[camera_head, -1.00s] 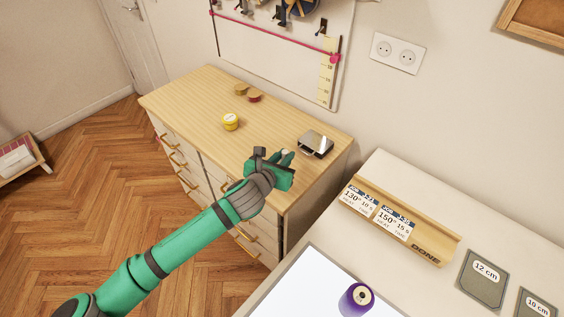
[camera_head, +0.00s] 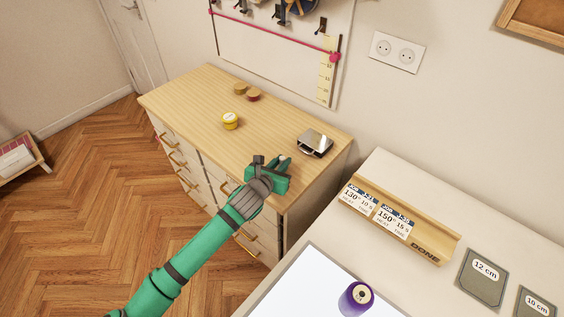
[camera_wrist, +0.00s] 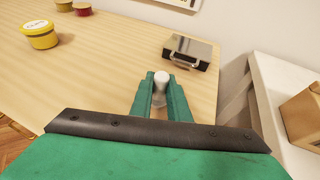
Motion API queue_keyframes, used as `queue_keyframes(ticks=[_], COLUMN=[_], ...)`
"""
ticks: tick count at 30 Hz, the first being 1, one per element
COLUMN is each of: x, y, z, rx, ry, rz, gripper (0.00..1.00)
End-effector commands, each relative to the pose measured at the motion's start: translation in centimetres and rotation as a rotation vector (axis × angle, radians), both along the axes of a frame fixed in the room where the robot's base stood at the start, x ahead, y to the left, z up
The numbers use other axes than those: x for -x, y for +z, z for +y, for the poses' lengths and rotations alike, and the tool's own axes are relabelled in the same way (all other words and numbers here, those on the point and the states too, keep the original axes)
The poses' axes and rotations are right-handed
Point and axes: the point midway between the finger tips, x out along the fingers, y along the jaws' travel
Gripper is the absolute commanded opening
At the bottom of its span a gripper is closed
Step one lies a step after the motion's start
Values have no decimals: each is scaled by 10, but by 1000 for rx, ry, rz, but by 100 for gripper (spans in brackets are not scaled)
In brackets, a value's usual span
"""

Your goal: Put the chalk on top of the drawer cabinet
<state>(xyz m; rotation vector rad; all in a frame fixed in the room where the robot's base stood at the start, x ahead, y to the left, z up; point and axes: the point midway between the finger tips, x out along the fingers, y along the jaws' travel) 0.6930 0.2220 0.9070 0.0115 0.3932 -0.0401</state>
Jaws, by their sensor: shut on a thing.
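The white chalk (camera_wrist: 161,79) shows in the wrist view as a short, round-ended piece between my two green fingertips. My gripper (camera_wrist: 160,92) is shut on it. In the head view my gripper (camera_head: 281,164) is over the front right part of the drawer cabinet's light wood top (camera_head: 195,110), and only a small pale bit of the chalk (camera_head: 282,158) shows. The cabinet top (camera_wrist: 110,70) lies below the chalk in the wrist view. I cannot tell whether the chalk touches it.
A metal case (camera_head: 315,143) stands on the cabinet just beyond my gripper. A yellow tin (camera_head: 230,121) and two small round boxes (camera_head: 247,92) are farther left. The middle of the top is clear. A white table (camera_head: 390,175) with a wooden sign stand (camera_head: 400,222) is at the right.

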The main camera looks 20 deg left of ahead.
Motion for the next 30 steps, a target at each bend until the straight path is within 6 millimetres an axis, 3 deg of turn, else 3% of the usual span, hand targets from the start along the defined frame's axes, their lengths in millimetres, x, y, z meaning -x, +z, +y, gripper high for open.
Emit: queue_keyframes(ticks=[4,5,7,20,30], x=[0,0,0,5,62], y=[-2,-3,-2,3,27], z=[0,0,0,1,3], rx=[1,1,1,-1,-4], ry=[0,0,0,1,1], rz=[0,0,0,-1,0], gripper=[0,18,34,34,34])
